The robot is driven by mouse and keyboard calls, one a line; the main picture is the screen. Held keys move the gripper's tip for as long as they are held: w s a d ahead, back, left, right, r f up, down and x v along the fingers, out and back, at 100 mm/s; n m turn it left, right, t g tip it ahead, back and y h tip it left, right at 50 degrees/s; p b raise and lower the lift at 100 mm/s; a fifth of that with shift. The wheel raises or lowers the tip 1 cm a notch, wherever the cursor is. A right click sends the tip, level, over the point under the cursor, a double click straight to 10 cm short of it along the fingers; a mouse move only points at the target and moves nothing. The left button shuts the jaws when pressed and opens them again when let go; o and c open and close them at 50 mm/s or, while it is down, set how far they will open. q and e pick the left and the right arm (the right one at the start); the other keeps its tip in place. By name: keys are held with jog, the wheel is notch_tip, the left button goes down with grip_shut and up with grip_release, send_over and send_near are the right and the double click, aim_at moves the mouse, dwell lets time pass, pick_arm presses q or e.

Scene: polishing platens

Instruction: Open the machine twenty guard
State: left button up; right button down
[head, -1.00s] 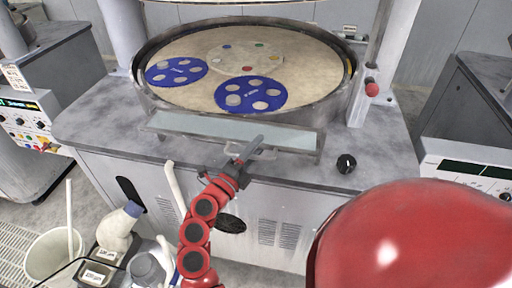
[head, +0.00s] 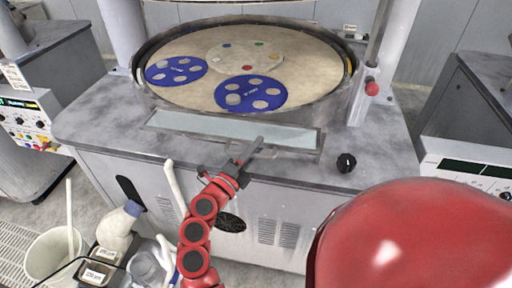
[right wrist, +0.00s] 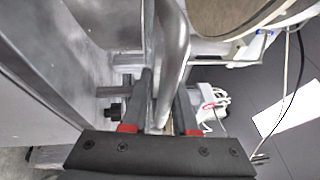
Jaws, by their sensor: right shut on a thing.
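The guard (head: 230,130) is a pale, see-through panel in a grey metal frame along the front edge of the machine's round platen (head: 200,90). It looks low and nearly flat; its exact tilt is hard to tell. My right gripper (head: 247,157) is at the guard's front edge, right of its middle. In the right wrist view my right gripper (right wrist: 165,84) has its two fingers on either side of a grey metal bar (right wrist: 171,45), shut on it. The bar seems to be part of the guard's frame. My left gripper is not in view.
Blue carrier discs (head: 250,94) lie on the platen. A red knob (head: 372,88) and a black knob (head: 346,163) are on the machine's right side. A white bucket (head: 50,255) and bottles (head: 118,225) stand at lower left. Other machines flank both sides.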

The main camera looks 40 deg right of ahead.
jog(key=shift+r, duration=0.3)
dwell(0.4)
notch_tip(320, 180, up, 2)
jog(key=shift+w+d+r+n+y+p, duration=0.15)
jog(key=shift+r+n+y+p, duration=0.2)
jog(key=shift+p, duration=0.8)
jog(key=shift+f, duration=0.1)
